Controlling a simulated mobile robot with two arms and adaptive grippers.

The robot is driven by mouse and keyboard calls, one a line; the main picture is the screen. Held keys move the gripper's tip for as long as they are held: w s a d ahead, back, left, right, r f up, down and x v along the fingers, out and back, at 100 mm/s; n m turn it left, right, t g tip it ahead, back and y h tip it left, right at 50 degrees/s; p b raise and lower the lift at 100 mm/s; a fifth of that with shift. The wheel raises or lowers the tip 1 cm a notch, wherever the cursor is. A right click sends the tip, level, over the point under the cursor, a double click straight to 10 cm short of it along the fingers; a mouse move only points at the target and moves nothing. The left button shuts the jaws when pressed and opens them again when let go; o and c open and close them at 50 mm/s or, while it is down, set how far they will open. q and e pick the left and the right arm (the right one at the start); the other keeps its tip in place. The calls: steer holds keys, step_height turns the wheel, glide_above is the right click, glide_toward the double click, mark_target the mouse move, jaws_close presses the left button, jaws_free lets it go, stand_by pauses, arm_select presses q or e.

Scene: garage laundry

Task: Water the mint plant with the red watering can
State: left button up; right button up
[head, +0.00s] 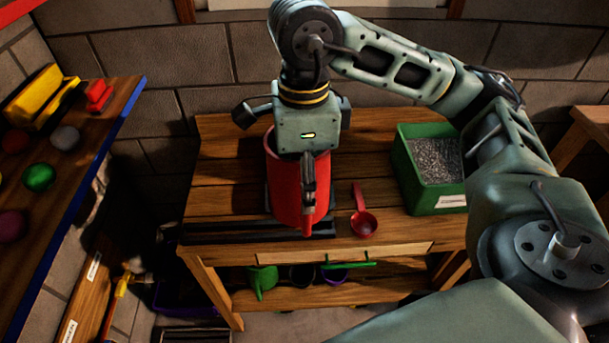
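A tall red vessel, which looks like the red watering can (283,185), stands on the wooden workbench, its upper part partly covered by my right wrist. A narrow red part (307,222) sticks out at its front; I cannot tell whether it is handle or spout. My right gripper (308,185) points down in front of the can, its dark fingers overlapping it. The fingers appear edge-on, so I cannot tell whether they grip it. My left gripper is not in view. No mint plant is visible.
A red scoop (363,222) and a green bin of gravel (429,192) are on the workbench (222,160). A green can (262,279) and pots are on its lower shelf. A blue-edged shelf (93,98) with balls is at left. The bench's left part is clear.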

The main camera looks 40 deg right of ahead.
steer(key=shift+r+m, duration=0.2)
steer(key=shift+m, duration=0.2)
steer(key=shift+r+p, duration=0.15)
steer(key=shift+p, duration=0.15)
step_height(320, 180, up, 3)
steer(key=g+y+p, duration=0.1)
steer(key=g+p, duration=0.1)
steer(key=p, duration=0.2)
steer(key=shift+w+d+f+p, duration=0.1)
steer(key=shift+d+f+p, duration=0.1)
steer(key=shift+p, duration=0.1)
steer(key=r+g+p, duration=0.1)
steer(key=w+r+y+p, duration=0.1)
steer(key=r+g+p, duration=0.1)
steer(key=r+p, duration=0.1)
steer(key=shift+w+d+r+g+y, duration=0.1)
steer(key=shift+w+d+g+y, duration=0.2)
steer(key=shift+d+y, duration=0.1)
steer(key=shift+w+d+r+g+p, duration=0.25)
steer(key=shift+r+p, duration=0.35)
steer(key=shift+p, duration=0.6)
steer(key=shift+w+r, duration=0.1)
steer(key=shift+w+d+r+g+y+p, duration=0.15)
steer(key=shift+w+r+g+y+p, duration=0.25)
steer(key=shift+p, duration=0.6)
steer(key=shift+w+d+r+g+y+p, duration=0.15)
steer(key=shift+r+p, duration=0.45)
steer(key=shift+p, duration=0.35)
